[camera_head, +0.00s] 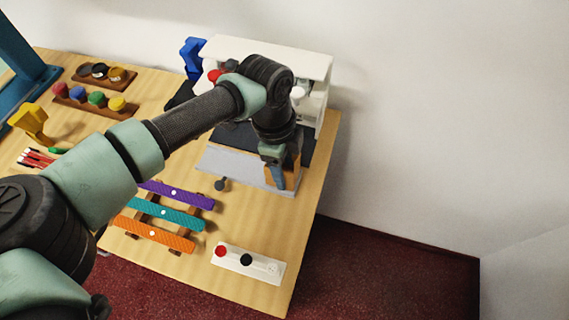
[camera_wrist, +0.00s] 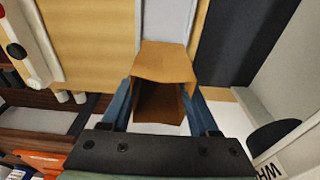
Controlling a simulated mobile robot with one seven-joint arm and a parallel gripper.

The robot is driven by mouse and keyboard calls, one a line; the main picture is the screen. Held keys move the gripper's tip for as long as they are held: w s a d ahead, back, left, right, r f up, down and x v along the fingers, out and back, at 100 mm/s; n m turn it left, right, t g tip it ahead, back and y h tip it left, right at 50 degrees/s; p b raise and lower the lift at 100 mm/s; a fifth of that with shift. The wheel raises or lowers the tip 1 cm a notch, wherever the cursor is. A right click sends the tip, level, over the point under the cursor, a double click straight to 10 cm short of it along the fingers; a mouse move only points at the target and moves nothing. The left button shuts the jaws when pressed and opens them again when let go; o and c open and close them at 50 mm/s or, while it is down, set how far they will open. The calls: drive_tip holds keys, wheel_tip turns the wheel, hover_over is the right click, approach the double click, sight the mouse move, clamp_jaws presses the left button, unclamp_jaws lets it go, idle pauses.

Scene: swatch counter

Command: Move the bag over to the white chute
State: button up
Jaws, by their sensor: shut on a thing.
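The bag is a tan-orange open-topped paper bag (camera_wrist: 165,62) with a dark inside. It shows in the head view as an orange shape (camera_head: 294,172), partly hidden by my gripper. My gripper (camera_head: 281,178) is shut on it, with blue fingers on its two sides (camera_wrist: 163,105) in the wrist view. The bag is over the front right of a grey board; I cannot tell if it touches. At the right of the wrist view, a dark round part (camera_wrist: 272,135) stands above a label with the cut-off letters "WH". I cannot tell whether this is the white chute.
A white cabinet (camera_head: 310,62) stands at the back, partly hidden by my arm. A white box with red and black buttons (camera_head: 262,268) sits at the front edge. Purple (camera_head: 190,196), teal (camera_head: 180,217) and orange (camera_head: 165,239) bars lie to the left.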

drive_tip(key=shift+f, duration=0.35)
drive_tip(key=o, duration=1.5)
wheel_tip(320, 180, up, 13)
drive_tip(key=a+b, duration=0.1)
drive_tip(key=shift+w+a, duration=0.25)
drive_tip(key=shift+f, duration=0.1)
